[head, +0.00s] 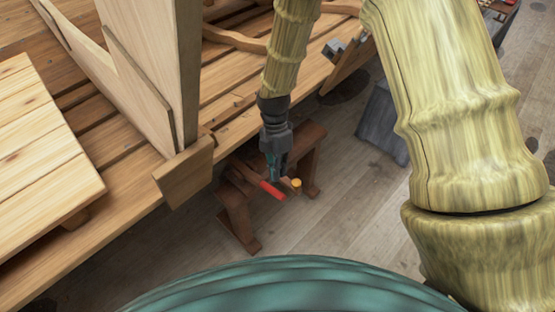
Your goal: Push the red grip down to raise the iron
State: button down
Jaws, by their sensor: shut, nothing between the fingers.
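The red grip (271,190) is at the end of a lever that juts out from a low brown wooden stand (236,215) below the bench edge. My gripper (274,174) points down and is shut, with its fingertips just above or beside the inner end of the red grip. I cannot tell whether they touch it. A yellow-orange round knob (296,183) shows to the right of the red grip. The iron cannot be made out clearly; my gripper and the bench hide part of the stand.
A slatted wooden bench (228,133) runs behind my gripper, with a tall pale board (150,75) and a brown block (184,172) at its front edge. A grey block-like object (383,122) stands on the floor at the right. The plank floor (345,210) in front is clear.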

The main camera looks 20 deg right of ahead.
aim_at(279, 197)
jog(key=shift+p+x, duration=0.35)
jog(key=shift+x, duration=3.45)
jog(key=shift+f, duration=0.1)
